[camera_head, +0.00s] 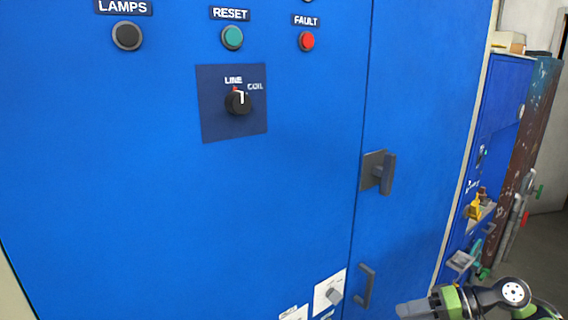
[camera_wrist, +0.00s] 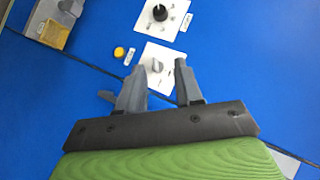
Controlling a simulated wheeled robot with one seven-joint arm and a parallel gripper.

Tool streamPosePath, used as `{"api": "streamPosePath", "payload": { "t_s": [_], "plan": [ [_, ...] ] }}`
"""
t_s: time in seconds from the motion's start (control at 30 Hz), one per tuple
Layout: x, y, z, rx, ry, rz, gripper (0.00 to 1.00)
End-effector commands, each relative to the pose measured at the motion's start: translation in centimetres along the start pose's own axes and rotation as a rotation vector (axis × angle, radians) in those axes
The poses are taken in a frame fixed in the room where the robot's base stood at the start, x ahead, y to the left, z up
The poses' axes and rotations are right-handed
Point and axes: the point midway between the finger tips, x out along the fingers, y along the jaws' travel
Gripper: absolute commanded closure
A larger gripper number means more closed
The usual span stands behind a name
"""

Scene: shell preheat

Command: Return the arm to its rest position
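My gripper (camera_wrist: 160,66) is open in the wrist view, its two grey fingers apart with blue panel and part of a white plate showing between them. Nothing is held. In the head view my gripper (camera_head: 412,309) shows at the lower right edge, in front of the blue cabinet, with my green and grey arm links folded beside it. Most of my arm is outside the head view.
The blue cabinet (camera_head: 180,200) fills most of the head view. It has a line selector knob (camera_head: 238,102), a door handle (camera_head: 386,174) and a lower handle (camera_head: 367,287) near my gripper. A white knob plate (camera_wrist: 153,70) lies beyond the fingertips. Floor shows at far right.

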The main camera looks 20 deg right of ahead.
Motion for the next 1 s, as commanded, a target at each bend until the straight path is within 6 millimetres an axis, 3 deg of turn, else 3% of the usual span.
{"api": "streamPosePath", "payload": {
  "t_s": [0.13,0.23,0.33,0.47,0.6,0.73,0.9,1.0],
  "plan": [
    [5.1,-4.5,-0.6,-0.002,-0.175,0.105,0.65],
    [9.1,-8.2,0.1,-0.008,-0.301,0.225,0.65],
    [12.7,-12.1,2.0,-0.028,-0.399,0.389,0.65],
    [15.2,-16.5,5.5,-0.084,-0.442,0.605,0.65],
    [15.3,-20.6,9.9,-0.176,-0.389,0.801,0.65],
    [13.5,-23.3,14.4,-0.271,-0.272,0.917,0.65],
    [10.2,-24.1,19.6,-0.371,-0.1,0.952,0.65],
    [9.0,-23.6,21.2,-0.398,-0.041,0.939,0.65]
  ]
}}
